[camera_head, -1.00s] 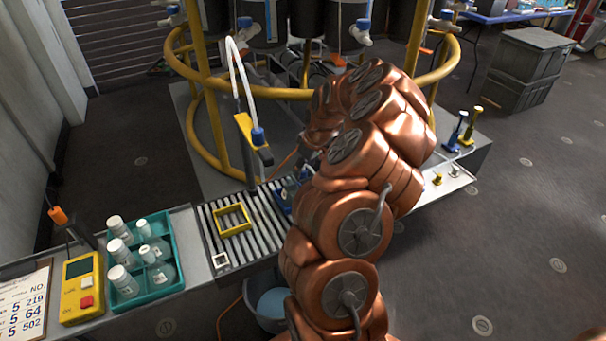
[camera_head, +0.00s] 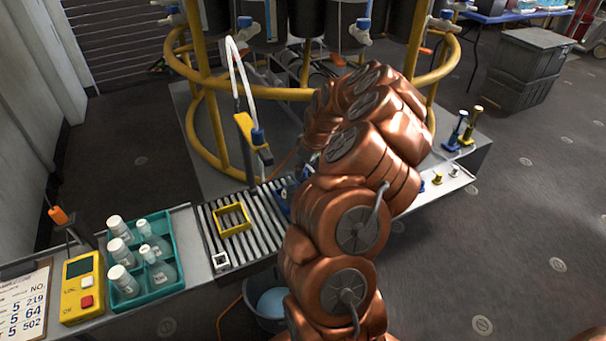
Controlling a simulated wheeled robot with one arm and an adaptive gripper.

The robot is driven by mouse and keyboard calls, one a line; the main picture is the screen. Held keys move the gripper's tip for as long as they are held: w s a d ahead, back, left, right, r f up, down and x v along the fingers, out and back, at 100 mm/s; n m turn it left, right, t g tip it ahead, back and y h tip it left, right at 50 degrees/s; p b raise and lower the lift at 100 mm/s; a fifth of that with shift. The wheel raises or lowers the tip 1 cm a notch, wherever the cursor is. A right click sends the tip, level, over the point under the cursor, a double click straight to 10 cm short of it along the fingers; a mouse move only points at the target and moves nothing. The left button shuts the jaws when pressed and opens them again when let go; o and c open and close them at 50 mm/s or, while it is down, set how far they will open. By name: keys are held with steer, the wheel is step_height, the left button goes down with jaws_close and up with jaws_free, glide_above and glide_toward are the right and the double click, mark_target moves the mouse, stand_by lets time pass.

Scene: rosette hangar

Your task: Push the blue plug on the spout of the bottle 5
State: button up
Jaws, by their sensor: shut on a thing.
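A small blue plug-like piece (camera_head: 422,186) shows at the edge of my arm, on the right part of the bench. Several bottles with white caps (camera_head: 122,279) stand in a teal tray (camera_head: 181,284) on the left; I cannot read which is bottle 5. A bluish thing (camera_head: 291,189), perhaps a bottle, shows partly past my arm at the right of the slatted plate. My copper arm bends over the bench and hides its own end, so my gripper and anything in it are out of sight.
A yellow frame (camera_head: 233,219) lies on the slatted plate (camera_head: 211,234). A yellow meter (camera_head: 82,288) is at far left. Yellow and pale plugs (camera_head: 437,178) and two upright tools (camera_head: 463,128) are at right. Yellow rails surround the tanks.

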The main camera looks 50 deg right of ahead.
step_height(320, 180, up, 9)
steer(key=shift+f, duration=0.1)
steer(key=shift+r, duration=0.65)
